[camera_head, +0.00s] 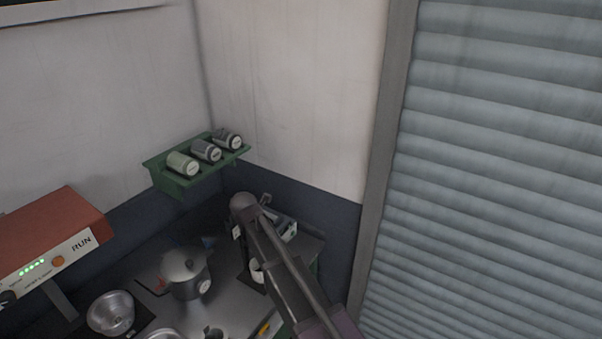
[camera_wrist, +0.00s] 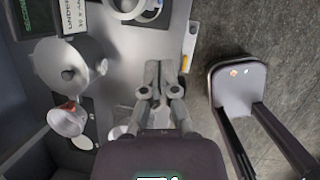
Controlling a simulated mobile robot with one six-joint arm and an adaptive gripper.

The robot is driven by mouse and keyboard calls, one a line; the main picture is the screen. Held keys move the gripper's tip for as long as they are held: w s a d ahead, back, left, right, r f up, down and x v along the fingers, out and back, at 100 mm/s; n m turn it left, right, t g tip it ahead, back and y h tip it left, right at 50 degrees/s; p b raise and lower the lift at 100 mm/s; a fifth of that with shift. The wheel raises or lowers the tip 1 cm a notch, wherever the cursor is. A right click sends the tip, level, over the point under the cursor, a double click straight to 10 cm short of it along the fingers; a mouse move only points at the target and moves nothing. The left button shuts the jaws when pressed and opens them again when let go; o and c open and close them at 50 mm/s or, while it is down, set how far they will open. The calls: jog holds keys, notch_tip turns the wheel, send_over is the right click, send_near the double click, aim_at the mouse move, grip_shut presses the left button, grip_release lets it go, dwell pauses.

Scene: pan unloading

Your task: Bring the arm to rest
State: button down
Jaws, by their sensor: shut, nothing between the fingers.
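My gripper (camera_wrist: 160,82) is shut and empty in the wrist view, its fingertips together over the grey counter near its edge. In the head view my arm reaches in from the bottom right over the counter (camera_head: 233,312), and the gripper's fingers cannot be made out there. A lidded metal pot (camera_head: 184,274) stands on the counter left of my arm. The pot also shows in the wrist view (camera_wrist: 70,62), left of the gripper and apart from it.
A metal bowl (camera_head: 111,314) stands at the lower left, near a red-topped machine (camera_head: 55,232) marked RUN. Several cans sit on a green wall shelf (camera_head: 172,184). A roller shutter (camera_head: 500,170) fills the right side.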

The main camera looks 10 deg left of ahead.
jog(key=d+f+m+g+b, duration=0.1)
jog(key=d+f+m+b, duration=0.35)
jog(key=d, duration=0.45)
jog(key=s+d+f+m+h+b, duration=0.1)
jog(key=d+f+m+b, duration=0.2)
jog(key=d+m, duration=0.45)
jog(key=d+f+m+g+b, duration=0.1)
jog(key=d+f+m+b, duration=0.25)
jog(key=d, duration=0.65)
jog(key=s+d+f+m+g+b, duration=0.1)
jog(key=s+d+f+m+b, duration=0.3)
jog(key=d+m, duration=0.5)
jog(key=s+d+f+m+g+b, duration=0.1)
jog(key=s+d+f+m+b, duration=0.4)
jog(key=d+m, duration=0.4)
jog(key=shift+s+d+f+y, duration=0.4)
jog(key=shift+s+d+f, duration=0.45)
jog(key=shift+d, duration=0.35)
dwell(2.3)
